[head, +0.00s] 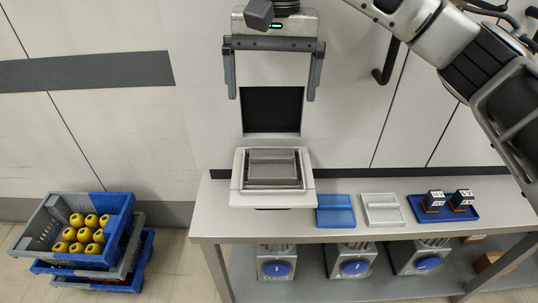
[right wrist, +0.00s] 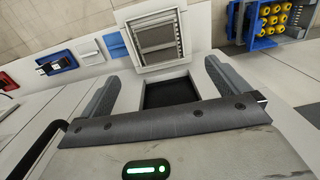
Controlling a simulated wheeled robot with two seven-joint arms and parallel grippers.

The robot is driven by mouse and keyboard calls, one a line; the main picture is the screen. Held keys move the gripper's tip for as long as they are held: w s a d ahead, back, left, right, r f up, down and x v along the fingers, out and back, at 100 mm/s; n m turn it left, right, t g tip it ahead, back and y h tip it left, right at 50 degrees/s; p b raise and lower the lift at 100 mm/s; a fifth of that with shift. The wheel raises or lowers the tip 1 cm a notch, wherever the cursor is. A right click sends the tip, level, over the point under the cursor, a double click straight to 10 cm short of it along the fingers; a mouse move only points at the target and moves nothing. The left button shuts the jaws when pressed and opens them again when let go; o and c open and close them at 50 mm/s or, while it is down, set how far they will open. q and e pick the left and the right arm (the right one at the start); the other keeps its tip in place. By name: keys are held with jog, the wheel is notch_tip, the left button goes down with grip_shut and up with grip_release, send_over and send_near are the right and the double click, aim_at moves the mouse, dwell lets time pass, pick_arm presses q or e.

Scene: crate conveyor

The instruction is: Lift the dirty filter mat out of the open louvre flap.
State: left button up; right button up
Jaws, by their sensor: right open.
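The louvre flap (head: 240,190) is open, tilted out below a dark square opening (head: 272,110) in the wall. The dirty filter mat (head: 273,170), grey with a lighter strip along it, lies inside the flap's frame. In the right wrist view the flap (right wrist: 182,50) and mat (right wrist: 158,38) show beyond the fingertips. My right gripper (head: 271,98) is open and empty, in front of the opening and apart from the mat. It also shows in the right wrist view (right wrist: 161,72) with its fingers wide apart. My left gripper is not in view.
On the bench (head: 420,222) right of the flap lie a blue mat (head: 335,212), a pale mat (head: 383,210) and a blue tray (head: 420,213) with two black blocks. Grey units with blue discs stand below. Crates (head: 122,222) with yellow items stand on the floor at left.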

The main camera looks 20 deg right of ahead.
jog(key=b, duration=0.1)
send_over(272, 158)
jog(key=f, duration=0.9)
jog(key=shift+s+d+f, duration=0.2)
jog(key=shift+s+f, duration=0.05)
jog(key=shift+f, duration=0.15)
jog(key=shift+w+a+f+p, duration=0.1)
jog(key=shift+f+p, duration=0.15)
jog(key=shift+f, duration=1.1)
jog(key=shift+w+a+f+p, duration=0.1)
jog(key=shift+f+p, duration=0.1)
jog(key=shift+f, duration=1.15)
jog(key=shift+c, duration=0.3)
jog(key=c, duration=0.8)
